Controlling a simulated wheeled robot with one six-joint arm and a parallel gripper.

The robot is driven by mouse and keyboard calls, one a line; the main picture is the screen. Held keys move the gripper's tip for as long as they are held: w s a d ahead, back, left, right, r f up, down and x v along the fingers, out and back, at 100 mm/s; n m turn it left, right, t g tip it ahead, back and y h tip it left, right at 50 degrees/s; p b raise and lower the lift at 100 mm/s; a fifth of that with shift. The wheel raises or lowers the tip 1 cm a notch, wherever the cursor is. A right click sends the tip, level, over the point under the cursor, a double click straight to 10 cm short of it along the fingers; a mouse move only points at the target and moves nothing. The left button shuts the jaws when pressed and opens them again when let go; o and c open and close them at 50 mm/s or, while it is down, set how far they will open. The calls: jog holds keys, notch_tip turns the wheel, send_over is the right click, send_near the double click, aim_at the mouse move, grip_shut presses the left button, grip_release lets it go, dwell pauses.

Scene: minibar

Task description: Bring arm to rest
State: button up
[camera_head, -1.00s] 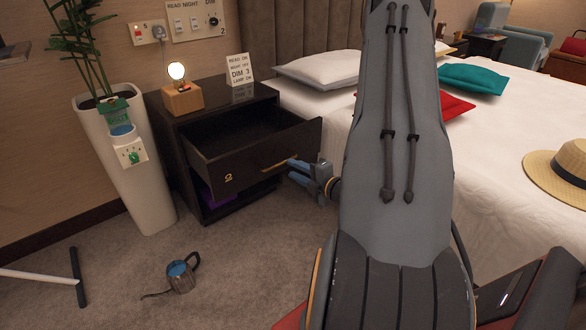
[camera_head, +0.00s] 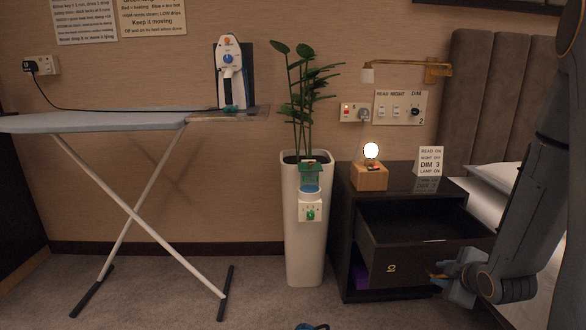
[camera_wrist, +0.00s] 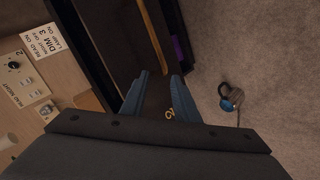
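My arm (camera_head: 550,180) reaches down the right side of the head view. My gripper (camera_head: 440,281) is low in front of the dark nightstand (camera_head: 346,200), close to the front of its pulled-out drawer (camera_head: 405,264). In the wrist view the two blue fingers of my gripper (camera_wrist: 160,76) are spread apart, with nothing seen held between them. The drawer front with its gold mark (camera_wrist: 169,114) lies beyond them. The drawer handle (camera_wrist: 152,35) also shows there, ahead of the fingertips. I cannot tell from the head view whether a finger touches the drawer.
A lit lamp (camera_head: 371,175) and a sign card (camera_head: 430,160) stand on the nightstand. A tall white planter (camera_head: 304,240) is left of it, and an ironing board (camera_head: 100,122) further left. The bed is at right.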

jog(key=s+a+r+m+g, duration=0.4)
jog(key=s+a+m, duration=0.3)
jog(key=a, duration=0.4)
jog(key=s+a+r+m+g, duration=0.4)
jog(key=s+a+r+m, duration=0.1)
jog(key=s+a, duration=0.5)
jog(key=s+a+n+g+y, duration=0.1)
jog(key=s+a+n, duration=0.4)
jog(key=a, duration=0.6)
jog(key=s+a+n+g, duration=0.1)
jog(key=s+a+n, duration=0.1)
jog(key=s+a, duration=0.7)
jog(key=d+r+m+p, duration=0.3)
jog(key=d+r+p, duration=0.7)
jog(key=r+p, duration=0.3)
jog(key=w+d+r+m+p, duration=0.1)
jog(key=d+r+m+p, duration=0.3)
jog(key=d+r+p, duration=0.5)
notch_tip(320, 180, up, 5)
jog(key=p, duration=0.6)
jog(key=shift+w+d, duration=0.25)
jog(key=shift+d, duration=0.15)
